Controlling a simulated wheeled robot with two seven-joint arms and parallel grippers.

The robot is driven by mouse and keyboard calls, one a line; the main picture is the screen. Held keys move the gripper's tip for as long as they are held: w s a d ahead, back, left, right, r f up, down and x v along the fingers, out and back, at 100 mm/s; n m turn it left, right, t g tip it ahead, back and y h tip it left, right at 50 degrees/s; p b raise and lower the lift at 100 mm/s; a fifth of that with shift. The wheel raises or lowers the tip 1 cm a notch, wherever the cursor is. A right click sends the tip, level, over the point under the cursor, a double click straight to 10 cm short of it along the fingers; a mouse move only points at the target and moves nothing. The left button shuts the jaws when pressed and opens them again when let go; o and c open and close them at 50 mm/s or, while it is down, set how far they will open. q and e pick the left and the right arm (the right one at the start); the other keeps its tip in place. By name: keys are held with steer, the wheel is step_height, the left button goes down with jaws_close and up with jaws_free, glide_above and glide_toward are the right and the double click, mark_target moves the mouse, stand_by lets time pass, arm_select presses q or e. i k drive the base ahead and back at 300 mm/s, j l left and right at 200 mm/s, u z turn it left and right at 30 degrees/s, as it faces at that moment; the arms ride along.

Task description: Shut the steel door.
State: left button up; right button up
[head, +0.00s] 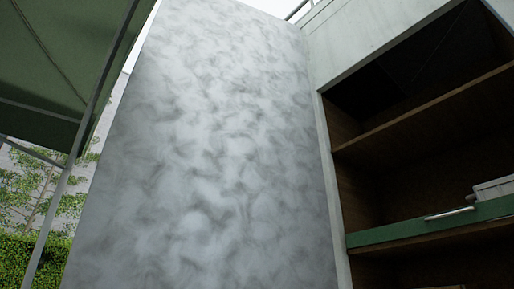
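The steel door (215,150) fills the middle of the head view, a tall grey panel with a mottled, brushed surface. It stands open, its right edge along the pale frame (332,190) of the truck's compartment. The compartment's inside shows to the right of the door. The door's lower edge is out of view, and no handle shows on the face toward me. Neither of my grippers is in view.
Wooden shelves (425,108) and a green drawer front (430,225) with a metal handle (450,214) are in the compartment at right. A green canopy (60,55) on a thin pole (66,180) stands at left, before a hedge (45,260).

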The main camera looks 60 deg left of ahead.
mark_target(208, 175)
steer(key=k+j+z, duration=0.15)
steer(key=j, duration=0.3)
steer(key=j+z, duration=0.2)
steer(key=j, duration=0.2)
steer(key=k+j+z, duration=0.15)
steer(key=j, duration=0.25)
steer(key=k+j+z, duration=0.15)
steer(key=j, duration=0.25)
steer(key=k+j+z, duration=0.15)
steer(key=k+j, duration=0.1)
steer(key=j, duration=0.1)
